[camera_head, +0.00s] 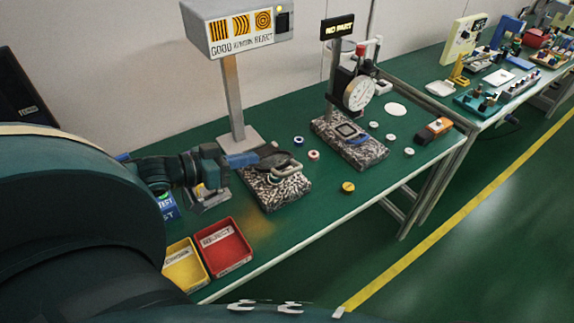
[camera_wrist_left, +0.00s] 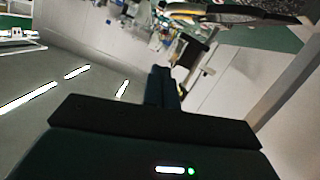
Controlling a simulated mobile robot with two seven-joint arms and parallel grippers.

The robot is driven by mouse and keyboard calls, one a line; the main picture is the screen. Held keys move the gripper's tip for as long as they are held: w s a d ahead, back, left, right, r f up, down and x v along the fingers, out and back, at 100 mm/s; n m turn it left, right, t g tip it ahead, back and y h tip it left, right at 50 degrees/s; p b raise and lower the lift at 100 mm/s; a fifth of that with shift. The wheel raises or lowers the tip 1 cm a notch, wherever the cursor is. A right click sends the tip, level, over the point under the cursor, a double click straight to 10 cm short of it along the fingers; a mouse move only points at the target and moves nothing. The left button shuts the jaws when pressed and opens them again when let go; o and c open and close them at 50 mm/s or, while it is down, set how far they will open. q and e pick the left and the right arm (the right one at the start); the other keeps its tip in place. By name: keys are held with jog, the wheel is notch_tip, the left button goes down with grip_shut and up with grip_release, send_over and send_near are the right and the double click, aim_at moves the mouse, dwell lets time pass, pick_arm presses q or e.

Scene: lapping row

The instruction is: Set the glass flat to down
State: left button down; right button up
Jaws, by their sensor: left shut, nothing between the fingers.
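A speckled stone block (camera_head: 272,194) stands on the green bench under the light box. A dark, flat rounded piece (camera_head: 283,160), which looks like the glass flat, is over the block with a pale grey loop handle (camera_head: 293,171) at its right. I cannot tell whether it lies flat on the block or is tilted. My left gripper (camera_head: 243,160) is shut and empty, just left of this piece and above the block's back left edge; contact is unclear. Its closed fingers also show in the left wrist view (camera_wrist_left: 161,76). My right gripper is not in view.
The light box (camera_head: 237,30) stands on a grey post behind the block. Red (camera_head: 222,247) and yellow (camera_head: 185,268) bins sit at the front left. A dial gauge (camera_head: 359,93) stands on a second stone block (camera_head: 350,142) to the right. Small rings and discs lie between.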

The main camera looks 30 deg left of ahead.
aim_at(283, 167)
pick_arm(q)
jog(key=b+x, duration=0.3)
jog(key=x, duration=0.5)
jog(key=shift+b, duration=0.35)
jog(key=f, duration=0.2)
jog(key=d+f, duration=0.1)
jog(key=shift+w+d+f, duration=0.1)
jog(key=shift+w+f, duration=0.15)
jog(key=shift+w, duration=0.05)
jog(key=shift+f, duration=0.3)
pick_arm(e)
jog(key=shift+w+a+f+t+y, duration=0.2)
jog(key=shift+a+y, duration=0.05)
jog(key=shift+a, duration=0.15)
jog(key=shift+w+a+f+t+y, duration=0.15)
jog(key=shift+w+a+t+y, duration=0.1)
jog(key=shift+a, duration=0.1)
pick_arm(q)
jog(key=shift+f, duration=0.1)
